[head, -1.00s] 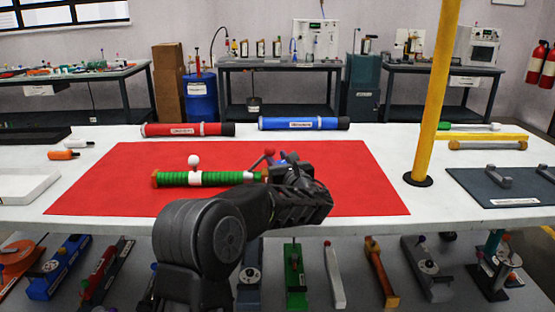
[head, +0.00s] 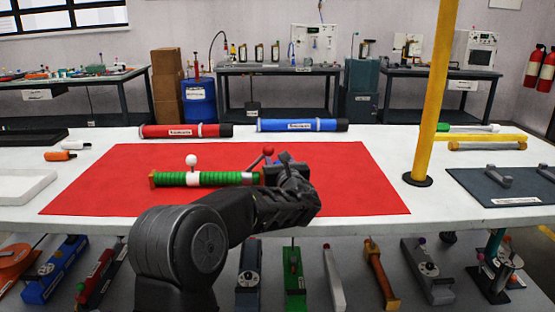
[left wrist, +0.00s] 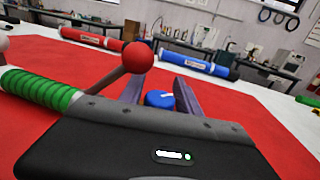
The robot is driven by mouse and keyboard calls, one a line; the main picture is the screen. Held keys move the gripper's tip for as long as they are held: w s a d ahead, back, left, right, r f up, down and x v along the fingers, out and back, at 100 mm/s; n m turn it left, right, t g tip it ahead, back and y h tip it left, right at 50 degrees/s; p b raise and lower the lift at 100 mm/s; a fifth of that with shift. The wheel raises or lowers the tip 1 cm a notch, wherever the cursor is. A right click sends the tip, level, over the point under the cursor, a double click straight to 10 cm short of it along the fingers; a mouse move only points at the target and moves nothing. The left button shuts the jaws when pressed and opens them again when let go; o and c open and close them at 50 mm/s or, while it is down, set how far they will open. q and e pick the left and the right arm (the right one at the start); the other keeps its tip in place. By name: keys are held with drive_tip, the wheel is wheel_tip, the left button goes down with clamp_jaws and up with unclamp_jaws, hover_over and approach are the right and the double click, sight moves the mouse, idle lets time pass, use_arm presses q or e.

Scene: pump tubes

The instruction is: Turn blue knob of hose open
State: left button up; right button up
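The hose, with a green ribbed body (head: 205,179), lies on the red mat (head: 340,185). A white ball handle (head: 191,160) stands near its left end and a red ball handle (head: 268,150) near its right end. In the left wrist view the green body (left wrist: 40,90) is at left and the red ball (left wrist: 138,57) stands just left of the fingers. The blue knob (left wrist: 160,99) sits between the two fingers of my left gripper (left wrist: 160,84), which look apart around it. In the head view my left gripper (head: 284,164) covers the knob. My right gripper is out of view.
A red tube (head: 187,131) and a blue tube (head: 302,125) lie behind the mat. A yellow post (head: 432,100) stands to the right, beside a dark tray (head: 470,185). The right part of the mat is clear.

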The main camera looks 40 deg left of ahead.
use_arm(q)
drive_tip(key=shift+v, duration=3.9)
